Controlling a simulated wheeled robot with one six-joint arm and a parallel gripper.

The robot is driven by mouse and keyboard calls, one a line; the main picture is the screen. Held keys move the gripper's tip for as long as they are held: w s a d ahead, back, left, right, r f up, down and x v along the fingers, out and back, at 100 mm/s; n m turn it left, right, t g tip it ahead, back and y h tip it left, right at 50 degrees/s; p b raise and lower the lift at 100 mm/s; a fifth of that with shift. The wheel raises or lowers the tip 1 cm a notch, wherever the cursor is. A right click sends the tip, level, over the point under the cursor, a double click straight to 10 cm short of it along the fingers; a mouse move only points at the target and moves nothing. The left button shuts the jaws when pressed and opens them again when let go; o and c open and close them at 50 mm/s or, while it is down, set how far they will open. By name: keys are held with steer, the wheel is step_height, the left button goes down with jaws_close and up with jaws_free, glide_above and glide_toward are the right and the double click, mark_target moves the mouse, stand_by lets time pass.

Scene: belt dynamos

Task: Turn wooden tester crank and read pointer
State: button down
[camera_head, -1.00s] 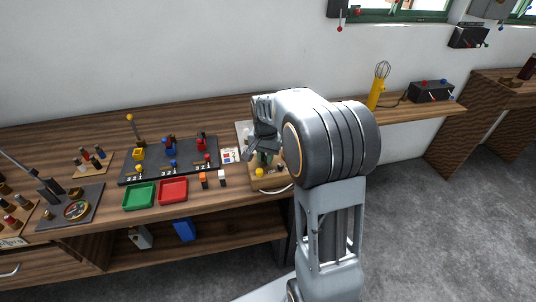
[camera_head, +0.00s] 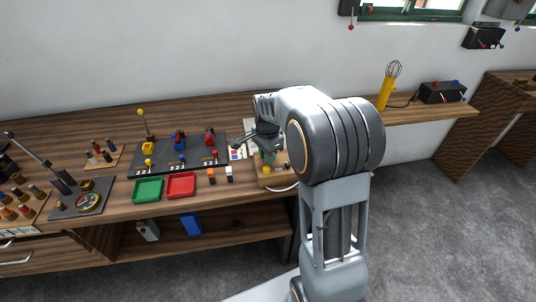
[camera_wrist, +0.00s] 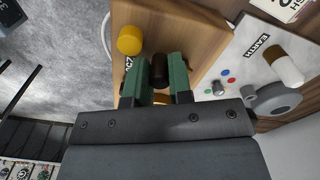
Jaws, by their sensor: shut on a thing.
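The wooden tester (camera_head: 272,182) stands at the bench's front edge, left of my arm in the head view. In the wrist view its wooden board (camera_wrist: 200,28) carries a yellow knob (camera_wrist: 130,40) and a dark brown crank knob (camera_wrist: 160,72). My gripper (camera_wrist: 162,74) has its green fingers on either side of the dark knob, shut on it. In the head view my gripper (camera_head: 268,150) is over the tester, partly hidden by my wrist. I cannot make out a pointer or its reading.
Beside the tester is a pale panel (camera_wrist: 240,65) marked EARTH, with a white-and-brown knob (camera_wrist: 287,68). Green (camera_head: 148,190) and red (camera_head: 181,185) trays lie to the left, before a dark board (camera_head: 165,160). A yellow whisk-like tool (camera_head: 386,95) stands on the shelf at right.

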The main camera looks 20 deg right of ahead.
stand_by(0.4)
steer(key=c, duration=1)
jaws_free()
steer(key=shift+c, duration=0.2)
steer(key=shift+r, duration=0.1)
step_height(320, 180, up, 14)
steer(key=shift+f, duration=0.2)
